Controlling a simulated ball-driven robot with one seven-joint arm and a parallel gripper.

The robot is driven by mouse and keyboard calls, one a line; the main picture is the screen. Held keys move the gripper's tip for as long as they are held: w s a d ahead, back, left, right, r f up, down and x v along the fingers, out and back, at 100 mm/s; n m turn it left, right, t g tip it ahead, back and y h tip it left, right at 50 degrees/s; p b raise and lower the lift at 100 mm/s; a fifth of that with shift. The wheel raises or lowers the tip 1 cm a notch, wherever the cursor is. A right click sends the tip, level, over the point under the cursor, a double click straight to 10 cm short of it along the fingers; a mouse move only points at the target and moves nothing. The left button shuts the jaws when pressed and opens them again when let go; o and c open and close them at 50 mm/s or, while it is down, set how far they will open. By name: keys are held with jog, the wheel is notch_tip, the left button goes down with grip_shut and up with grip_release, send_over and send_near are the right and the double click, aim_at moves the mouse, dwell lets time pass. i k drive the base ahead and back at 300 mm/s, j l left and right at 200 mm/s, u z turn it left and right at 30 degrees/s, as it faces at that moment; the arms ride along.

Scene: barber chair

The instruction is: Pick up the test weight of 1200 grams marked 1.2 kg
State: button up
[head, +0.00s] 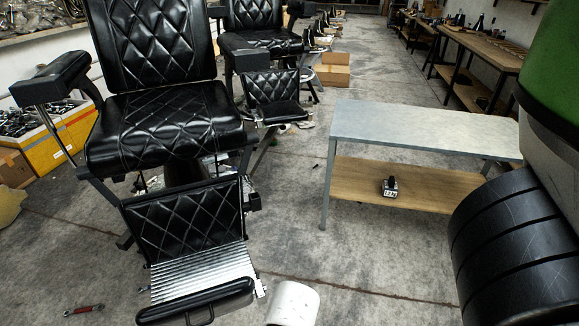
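The test weight (390,188) is a small dark block with a pale label that appears to read 1.2 kg. It sits upright on the wooden lower shelf (345,180) of a metal table, near the middle of the shelf. The grey table top (420,124) is above and behind it in the head view. Nothing touches the weight.
A black barber chair (165,115) with a footrest stands at the left, another behind it. A red-handled tool (84,310) and a white cylinder (293,304) are at the front. Workbenches (490,50) line the right wall. Concrete floor is clear before the table.

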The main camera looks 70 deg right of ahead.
aim_at(389, 187)
jog(key=z, duration=2.7)
jog(key=i+j, duration=0.2)
jog(key=i, duration=0.2)
jog(key=i+j+z, duration=0.15)
jog(key=i, duration=0.25)
jog(key=i+j, duration=0.25)
jog(key=i, duration=0.15)
jog(key=i+z, duration=0.05)
